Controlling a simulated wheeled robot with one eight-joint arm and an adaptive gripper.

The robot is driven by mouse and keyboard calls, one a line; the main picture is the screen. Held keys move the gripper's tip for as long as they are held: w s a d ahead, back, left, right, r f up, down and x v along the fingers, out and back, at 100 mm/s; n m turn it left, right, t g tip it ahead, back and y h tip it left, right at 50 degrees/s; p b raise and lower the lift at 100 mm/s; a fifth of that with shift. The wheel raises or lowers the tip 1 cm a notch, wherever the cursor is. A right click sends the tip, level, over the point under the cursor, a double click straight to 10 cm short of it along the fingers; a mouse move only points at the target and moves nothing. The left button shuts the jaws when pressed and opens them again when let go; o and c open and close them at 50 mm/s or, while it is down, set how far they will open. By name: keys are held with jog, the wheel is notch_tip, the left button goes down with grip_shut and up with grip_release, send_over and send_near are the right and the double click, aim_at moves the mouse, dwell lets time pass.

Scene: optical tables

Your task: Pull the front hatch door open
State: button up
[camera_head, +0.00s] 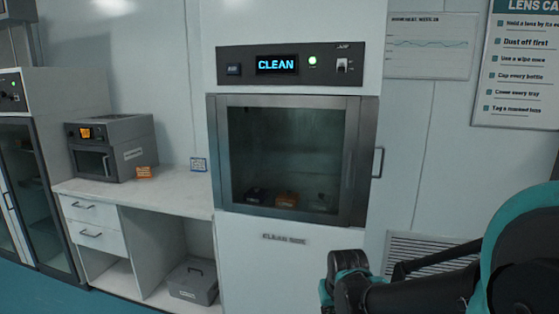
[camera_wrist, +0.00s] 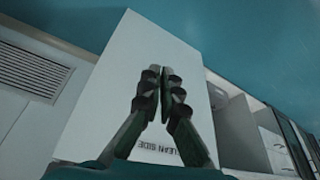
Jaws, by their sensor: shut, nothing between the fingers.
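The front hatch door (camera_head: 222,160) is a glass pane in a grey metal frame, set in the white cabinet under a lit CLEAN display (camera_head: 277,64). It looks shut. Its upright bar handle (camera_head: 378,162) stands at the right edge. My arm reaches in from the lower right of the head view, below and right of the door, apart from the handle. In the wrist view my gripper (camera_wrist: 156,73) has its fingertips together and holds nothing. Behind it is the white cabinet front with the CLEAN SIDE label (camera_wrist: 156,148); the handle is not visible there.
Several small items sit behind the glass. Left of the cabinet is a white bench (camera_head: 165,189) with a grey oven-like device (camera_head: 112,147) and a grey case (camera_head: 193,278) below. A wall vent (camera_head: 425,247) is right of the cabinet. The space before the door looks clear.

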jog(key=o, duration=0.6)
jog(key=w+r, duration=0.3)
jog(key=w+d+r, duration=0.1)
jog(key=w+r, duration=0.1)
jog(key=w, duration=0.1)
jog(key=w+r, duration=0.3)
jog(key=shift+d+r, duration=0.3)
jog(key=shift+d, duration=0.05)
jog(key=shift+c, duration=0.2)
jog(key=m, duration=0.2)
send_near(349, 161)
jog(key=shift+h, duration=0.3)
jog(key=x, duration=1.1)
jog(key=shift+a+f, duration=0.2)
jog(key=shift+f, duration=0.15)
jog(key=shift+c, duration=0.4)
grip_shut()
